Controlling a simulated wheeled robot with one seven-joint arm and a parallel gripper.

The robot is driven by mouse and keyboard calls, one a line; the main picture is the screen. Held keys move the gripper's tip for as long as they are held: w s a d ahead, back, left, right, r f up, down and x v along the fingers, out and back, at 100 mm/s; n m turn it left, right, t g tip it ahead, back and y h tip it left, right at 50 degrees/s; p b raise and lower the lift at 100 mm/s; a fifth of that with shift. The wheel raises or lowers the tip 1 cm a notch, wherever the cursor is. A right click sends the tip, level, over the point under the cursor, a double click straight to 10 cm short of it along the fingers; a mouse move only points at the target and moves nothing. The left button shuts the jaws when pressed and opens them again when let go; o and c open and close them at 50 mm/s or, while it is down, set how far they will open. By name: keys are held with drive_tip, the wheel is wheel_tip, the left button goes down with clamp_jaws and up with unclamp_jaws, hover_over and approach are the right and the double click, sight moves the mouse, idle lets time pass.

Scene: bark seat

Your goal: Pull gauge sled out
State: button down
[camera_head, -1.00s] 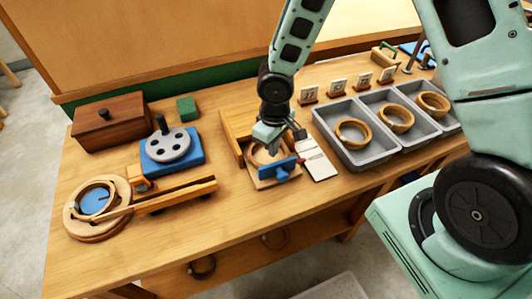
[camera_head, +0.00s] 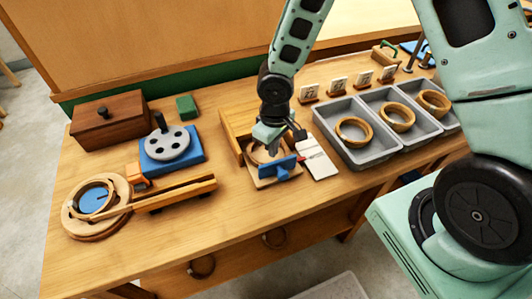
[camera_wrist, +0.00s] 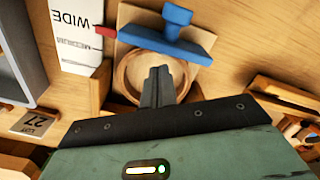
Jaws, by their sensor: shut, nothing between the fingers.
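The gauge sled appears to be the blue piece (camera_head: 284,166) with a bar and a knob handle, at the front of a light wooden fixture (camera_head: 238,128). It also shows in the wrist view (camera_wrist: 168,36), the bar lying beside a wooden ring (camera_wrist: 126,74). A white card (camera_wrist: 75,45) marked WIDE and MEDIUM lies next to it, with a red pointer (camera_wrist: 106,31) at its edge. My gripper (camera_head: 272,150) is shut and empty, and its fingertips (camera_wrist: 160,72) are over the ring's opening. They look apart from the blue handle. The fingers hide part of the ring.
Grey trays (camera_head: 349,134) holding wooden rings stand to the right, with number cards (camera_head: 338,86) behind them. A blue base with a grey disc (camera_head: 167,144), a brown box (camera_head: 110,121) and a round wooden fixture (camera_head: 95,232) are at left. The front table strip is clear.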

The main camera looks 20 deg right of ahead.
sight(281, 169)
drive_tip(key=shift+f+b, duration=1.05)
drive_tip(key=shift+f, duration=0.35)
drive_tip(key=shift+s, duration=0.1)
drive_tip(key=shift+s+b, duration=1.45)
drive_tip(key=shift+s, duration=0.9)
drive_tip(key=r+p, duration=0.2)
drive_tip(key=w+r+p, duration=0.1)
drive_tip(key=r+p, duration=0.4)
drive_tip(key=shift+w+r, duration=0.15)
